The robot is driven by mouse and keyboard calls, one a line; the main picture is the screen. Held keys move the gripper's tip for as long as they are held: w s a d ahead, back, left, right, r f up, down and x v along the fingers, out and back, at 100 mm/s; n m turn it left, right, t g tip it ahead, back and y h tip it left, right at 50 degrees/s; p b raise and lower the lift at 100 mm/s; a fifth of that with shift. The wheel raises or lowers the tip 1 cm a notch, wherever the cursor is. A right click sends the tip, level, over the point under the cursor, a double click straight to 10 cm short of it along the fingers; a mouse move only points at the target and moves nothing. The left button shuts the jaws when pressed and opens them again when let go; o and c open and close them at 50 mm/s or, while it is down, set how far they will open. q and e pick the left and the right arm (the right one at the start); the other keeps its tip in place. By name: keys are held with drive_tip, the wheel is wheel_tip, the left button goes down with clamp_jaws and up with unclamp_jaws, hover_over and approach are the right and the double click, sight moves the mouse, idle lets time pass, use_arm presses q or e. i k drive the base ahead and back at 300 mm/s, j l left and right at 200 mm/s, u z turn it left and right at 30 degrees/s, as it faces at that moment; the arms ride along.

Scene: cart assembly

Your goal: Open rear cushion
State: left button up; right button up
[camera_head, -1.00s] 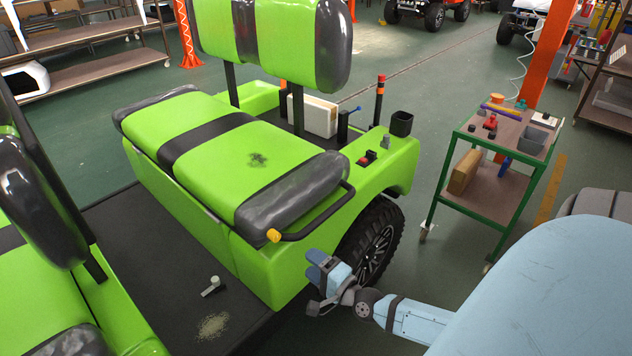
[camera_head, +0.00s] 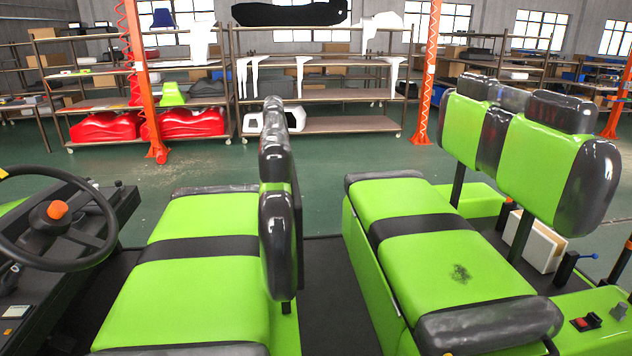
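The rear seat cushion (camera_head: 412,210) is green with a black middle band, dark grey padded ends and a dark smudge near its front right. It lies flat on the green rear seat base (camera_head: 372,270), closed. The rear backrest (camera_head: 535,160) stands behind it on black posts. A black handrail (camera_head: 549,345) shows only partly at the bottom edge, by the near end of the cushion. Neither of my grippers shows in the current view, so their state is hidden.
The front seat cushion (camera_head: 200,262) and its backrest (camera_head: 277,235) stand to the left, beside the steering wheel (camera_head: 55,212). A dark floor gap (camera_head: 325,290) separates the two seats. Storage racks (camera_head: 330,125) and orange posts (camera_head: 427,75) stand behind the cart.

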sight(453, 291)
drive_tip(key=z, duration=1.35)
drive_tip(key=i+u, duration=0.55)
drive_tip(key=u, duration=0.2)
